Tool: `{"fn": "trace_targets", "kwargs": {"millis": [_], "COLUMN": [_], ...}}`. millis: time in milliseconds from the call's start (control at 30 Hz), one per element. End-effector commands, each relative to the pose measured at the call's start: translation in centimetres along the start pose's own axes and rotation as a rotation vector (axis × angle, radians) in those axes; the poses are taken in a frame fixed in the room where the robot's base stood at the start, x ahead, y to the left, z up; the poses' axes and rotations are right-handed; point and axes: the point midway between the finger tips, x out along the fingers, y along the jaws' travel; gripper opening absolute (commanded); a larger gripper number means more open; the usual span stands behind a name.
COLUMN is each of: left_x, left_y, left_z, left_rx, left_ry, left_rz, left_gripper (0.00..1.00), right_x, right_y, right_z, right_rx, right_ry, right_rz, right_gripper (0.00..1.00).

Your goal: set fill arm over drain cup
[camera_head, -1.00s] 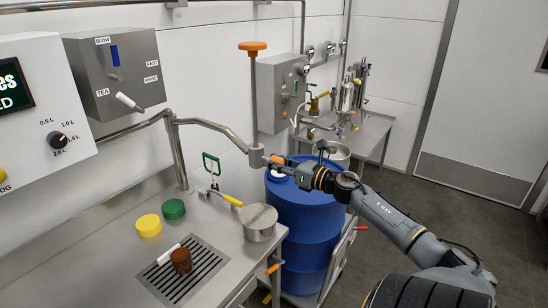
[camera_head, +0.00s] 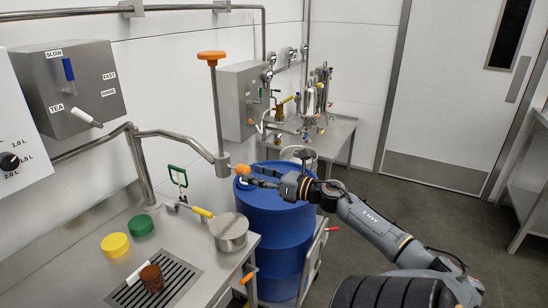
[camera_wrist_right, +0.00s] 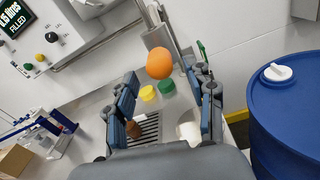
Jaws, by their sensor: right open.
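The fill arm (camera_head: 175,139) is a steel pipe that swings out from a post at the counter's back. Its outer end has a vertical rod with an orange cap and an orange ball knob (camera_head: 242,170). The knob also shows in the wrist view (camera_wrist_right: 159,63). My right gripper (camera_head: 258,180) is at the knob. In the wrist view its fingers (camera_wrist_right: 165,80) are spread, with the knob ahead between them; contact cannot be told. A brown cup (camera_head: 152,279) stands on the slotted drain grate (camera_head: 185,272). My left gripper is not in view.
A blue drum (camera_head: 275,235) stands beside the counter under my right forearm.

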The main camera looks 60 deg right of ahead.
Motion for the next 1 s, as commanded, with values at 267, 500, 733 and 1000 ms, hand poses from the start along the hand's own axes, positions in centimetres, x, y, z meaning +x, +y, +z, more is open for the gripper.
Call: {"fn": "trace_targets", "kwargs": {"millis": [267,500,733,1000], "left_x": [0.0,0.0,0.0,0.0], "left_y": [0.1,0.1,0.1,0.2], "left_z": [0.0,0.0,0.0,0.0], "left_rx": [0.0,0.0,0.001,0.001], "left_ry": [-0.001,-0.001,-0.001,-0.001], "left_rz": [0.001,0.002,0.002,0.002], "left_gripper": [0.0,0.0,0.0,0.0], "right_x": [-5.4,-6.9,-6.9,-6.9], "right_y": [0.0,0.0,0.0,0.0], "right_z": [-0.1,0.0,0.0,0.0], "right_rx": [0.001,-0.001,-0.001,-0.001], "right_ry": [0.001,0.002,0.001,0.001], "right_rz": [-0.001,0.0,0.001,0.001], "right_gripper": [0.54,0.54,0.54,0.54]}}
